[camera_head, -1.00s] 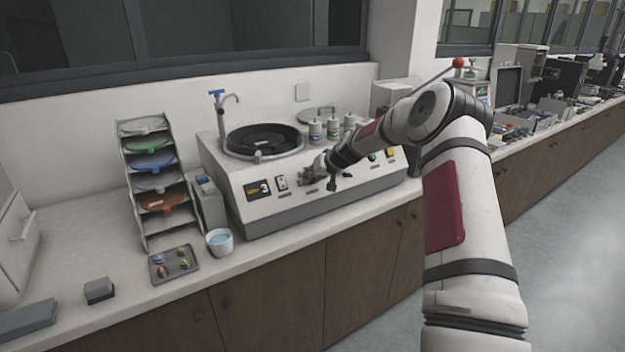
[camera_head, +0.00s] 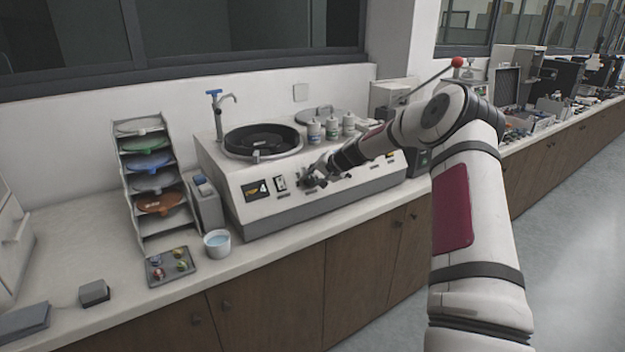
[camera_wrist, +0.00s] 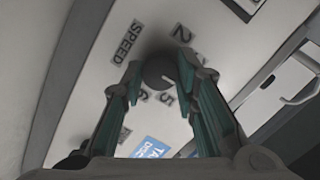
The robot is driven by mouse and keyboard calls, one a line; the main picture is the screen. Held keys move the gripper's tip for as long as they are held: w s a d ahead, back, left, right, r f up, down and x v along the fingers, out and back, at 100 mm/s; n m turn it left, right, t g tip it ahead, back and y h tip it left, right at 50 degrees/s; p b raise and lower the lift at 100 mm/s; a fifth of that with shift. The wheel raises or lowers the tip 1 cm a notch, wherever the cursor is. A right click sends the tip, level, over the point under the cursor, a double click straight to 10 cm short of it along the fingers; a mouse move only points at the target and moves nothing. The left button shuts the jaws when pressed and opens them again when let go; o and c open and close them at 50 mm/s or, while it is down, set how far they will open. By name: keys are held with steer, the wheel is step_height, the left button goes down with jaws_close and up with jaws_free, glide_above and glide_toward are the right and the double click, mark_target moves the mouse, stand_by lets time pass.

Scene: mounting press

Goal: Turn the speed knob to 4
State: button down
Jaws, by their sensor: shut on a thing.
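The grinder-polisher (camera_head: 300,205) stands on the counter, and its display (camera_head: 256,190) reads 4. My gripper (camera_head: 314,178) is at its sloped front panel, just right of the display and a switch. In the wrist view, the dark round speed knob (camera_wrist: 160,74) sits between the two fingertips, and my gripper (camera_wrist: 160,68) is shut on it. A SPEED label (camera_wrist: 128,42) and the numbers 2, 5 and 6 show around the knob. The other dial numbers are hidden. In the head view my gripper hides the knob.
Several bottles (camera_head: 331,128) and a round platter (camera_head: 262,141) are on top of the machine. A white cup (camera_head: 218,243), a small tray (camera_head: 150,270) and a rack of discs (camera_head: 125,175) stand to its left. The front counter edge is clear.

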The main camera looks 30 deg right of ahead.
stand_by(0.3)
steer(key=c, duration=1.2)
jaws_free()
steer(key=shift+c, duration=0.2)
steer(key=shift+r, duration=0.1)
steer(key=v, duration=1.2)
steer(key=shift+a, duration=0.1)
